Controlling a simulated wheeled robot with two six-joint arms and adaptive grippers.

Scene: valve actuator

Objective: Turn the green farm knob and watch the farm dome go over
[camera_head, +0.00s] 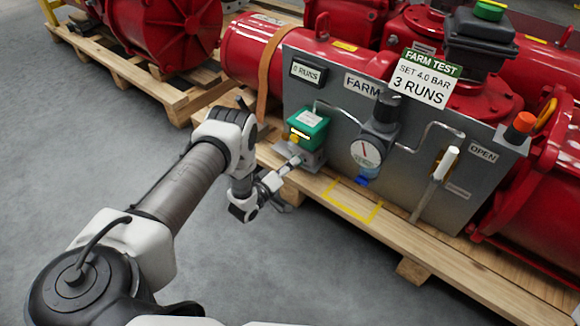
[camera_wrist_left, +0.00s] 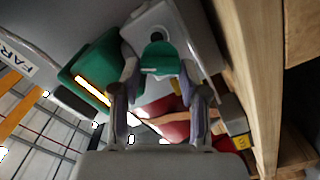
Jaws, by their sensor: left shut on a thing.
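The green knob (camera_wrist_left: 158,58) sits on a grey block (camera_wrist_left: 165,22) beside a green box (camera_wrist_left: 92,72) with a lit strip. My left gripper (camera_wrist_left: 160,75) has its two fingers shut on the knob, one on each side. In the head view my left gripper (camera_head: 291,164) reaches the grey block just below the green box (camera_head: 308,128); the knob is hidden there. A black housing with a green dome-like cap (camera_head: 490,10) stands at the upper right, partly cut off by the frame. My right gripper is not in view.
The grey panel (camera_head: 330,92) carries a "0 RUNS" counter (camera_head: 308,72), a gauge (camera_head: 366,152), a white lever (camera_head: 446,163) marked OPEN and an orange button (camera_head: 520,127). A sign (camera_head: 425,78) reads "SET 4.0 BAR 3 RUNS". The pallet (camera_head: 440,250) runs along the front; grey floor is clear.

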